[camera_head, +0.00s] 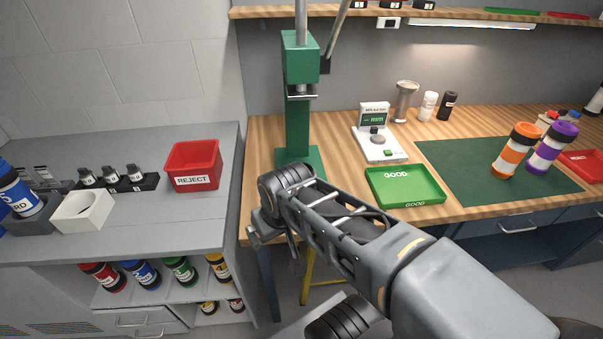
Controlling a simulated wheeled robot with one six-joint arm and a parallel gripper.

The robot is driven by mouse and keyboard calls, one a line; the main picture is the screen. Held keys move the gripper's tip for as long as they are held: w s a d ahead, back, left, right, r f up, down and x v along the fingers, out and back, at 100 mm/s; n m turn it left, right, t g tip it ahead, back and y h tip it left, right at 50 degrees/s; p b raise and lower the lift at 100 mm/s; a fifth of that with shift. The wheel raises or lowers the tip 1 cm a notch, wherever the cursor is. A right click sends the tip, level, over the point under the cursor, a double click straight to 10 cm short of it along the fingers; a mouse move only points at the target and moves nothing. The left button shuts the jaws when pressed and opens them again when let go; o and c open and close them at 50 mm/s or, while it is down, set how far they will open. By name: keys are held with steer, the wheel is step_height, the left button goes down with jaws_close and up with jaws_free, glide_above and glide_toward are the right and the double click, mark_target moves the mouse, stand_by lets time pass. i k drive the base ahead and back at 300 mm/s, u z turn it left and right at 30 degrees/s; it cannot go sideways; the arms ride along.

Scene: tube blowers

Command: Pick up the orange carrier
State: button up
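The orange carrier (514,153) is a cylinder with orange ends and a white middle band. It stands on the dark green mat (455,160) on the wooden workbench at the right, leaning slightly in the picture. A purple carrier (550,148) of the same shape stands close to its right. My arm crosses the lower middle of the picture, in front of the bench and well left of the orange carrier. I cannot make out the fingers of my gripper. Nothing covers the orange carrier.
A green GOOD tray (404,198) lies left of the mat, with a white gauge (380,148) behind it. A green press (298,110) stands further left. A red tray (582,166) is at the right edge. A grey side bench (150,218) holds a red REJECT bin (194,183).

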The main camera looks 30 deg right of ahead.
mark_target(524, 136)
steer(key=z, duration=4.05)
steer(key=i, duration=2.1)
steer(key=u, duration=2.55)
